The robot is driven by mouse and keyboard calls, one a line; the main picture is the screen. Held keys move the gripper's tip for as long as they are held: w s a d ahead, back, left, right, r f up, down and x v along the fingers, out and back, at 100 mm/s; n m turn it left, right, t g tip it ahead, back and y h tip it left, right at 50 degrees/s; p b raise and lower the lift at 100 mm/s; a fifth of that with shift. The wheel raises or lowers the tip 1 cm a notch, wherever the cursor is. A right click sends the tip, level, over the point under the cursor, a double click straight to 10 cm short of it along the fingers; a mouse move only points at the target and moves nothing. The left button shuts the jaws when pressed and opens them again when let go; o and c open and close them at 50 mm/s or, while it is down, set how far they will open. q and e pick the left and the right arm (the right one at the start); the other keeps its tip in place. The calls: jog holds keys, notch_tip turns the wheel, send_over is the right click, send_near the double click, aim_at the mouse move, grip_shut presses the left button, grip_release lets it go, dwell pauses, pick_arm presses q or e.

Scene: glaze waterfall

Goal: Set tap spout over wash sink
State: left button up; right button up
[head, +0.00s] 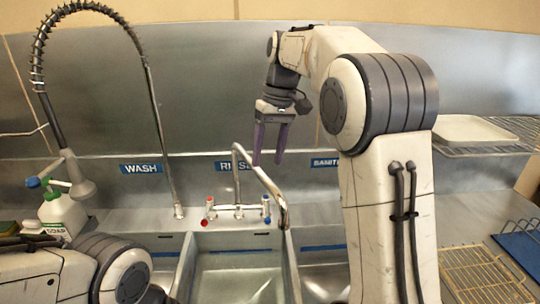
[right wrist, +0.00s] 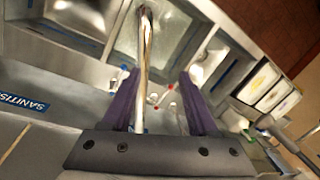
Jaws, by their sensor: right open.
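The tap spout (head: 268,182) is a bent chrome tube rising behind the sinks. It slants down right, its outlet near the divider between the middle and right basins. The wash sink (head: 165,262) is the left basin, below the WASH label (head: 142,168), partly hidden by my left arm. My right gripper (head: 268,163) has purple fingers pointing down at the spout's upper part. It is open. In the right wrist view the spout (right wrist: 146,50) runs between the open fingers (right wrist: 160,74); I cannot tell whether either finger touches it. My left gripper is out of view.
Red and blue tap handles (head: 238,208) flank the spout's base. A coiled spray hose (head: 38,60) arches at left, above a soap bottle (head: 62,213). A rack with a tray (head: 472,130) and a wire basket (head: 480,275) are at right. The middle basin (head: 238,280) looks empty.

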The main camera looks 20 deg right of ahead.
aim_at(271, 182)
jog(key=w+d+r, duration=0.1)
jog(key=d+r, duration=0.1)
jog(key=d, duration=0.1)
jog(key=f, duration=0.3)
jog(key=a+f+p, duration=0.1)
jog(key=f, duration=0.2)
jog(key=f+p, duration=0.1)
jog(key=f, duration=0.3)
jog(key=shift+a, duration=0.35)
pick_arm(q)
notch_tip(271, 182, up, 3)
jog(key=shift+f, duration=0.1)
pick_arm(e)
grip_shut()
jog(key=shift+r, duration=0.1)
dwell(0.5)
